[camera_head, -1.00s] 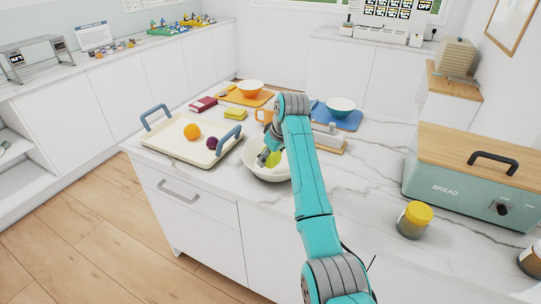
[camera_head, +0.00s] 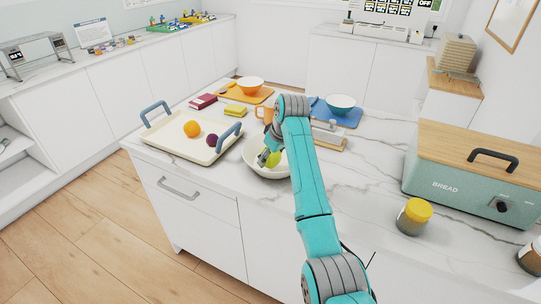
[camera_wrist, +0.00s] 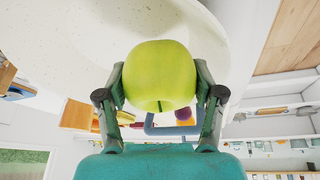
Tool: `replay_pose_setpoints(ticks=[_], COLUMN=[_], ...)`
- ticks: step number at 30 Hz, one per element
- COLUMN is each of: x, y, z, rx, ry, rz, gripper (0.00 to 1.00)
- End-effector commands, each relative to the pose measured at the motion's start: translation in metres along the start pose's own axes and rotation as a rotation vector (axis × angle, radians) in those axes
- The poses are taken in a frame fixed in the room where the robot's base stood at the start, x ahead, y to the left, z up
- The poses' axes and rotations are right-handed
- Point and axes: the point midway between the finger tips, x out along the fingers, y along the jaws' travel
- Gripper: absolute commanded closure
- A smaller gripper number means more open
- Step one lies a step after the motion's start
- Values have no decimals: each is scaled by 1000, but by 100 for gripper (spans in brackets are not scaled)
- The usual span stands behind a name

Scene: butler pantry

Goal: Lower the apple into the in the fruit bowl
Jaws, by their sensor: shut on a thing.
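A green apple (camera_wrist: 160,75) fills the middle of the wrist view, held between the two fingers of my gripper (camera_wrist: 160,90). In the head view the apple (camera_head: 274,159) shows partly beside my gripper (camera_head: 268,155), over the white fruit bowl (camera_head: 252,165). My arm hides the right part of the bowl. The pale bowl surface (camera_wrist: 75,45) also shows behind the apple in the wrist view. The apple appears to be within the bowl's rim; whether it touches the bottom cannot be told.
Left of the bowl stands a cream tray (camera_head: 165,144) with blue handles, an orange (camera_head: 192,129) and a purple fruit (camera_head: 212,140). A teal bread box (camera_head: 465,185) and a yellow-lidded jar (camera_head: 414,217) stand right.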

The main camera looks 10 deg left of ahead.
Motion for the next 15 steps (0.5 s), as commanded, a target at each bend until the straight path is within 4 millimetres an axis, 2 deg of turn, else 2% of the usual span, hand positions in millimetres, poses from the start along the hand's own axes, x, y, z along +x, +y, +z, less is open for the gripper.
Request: replay_pose_setpoints(ticks=[15], x=[6], y=[0], z=[2], rx=[0], ry=[1], rz=[0], gripper=[73])
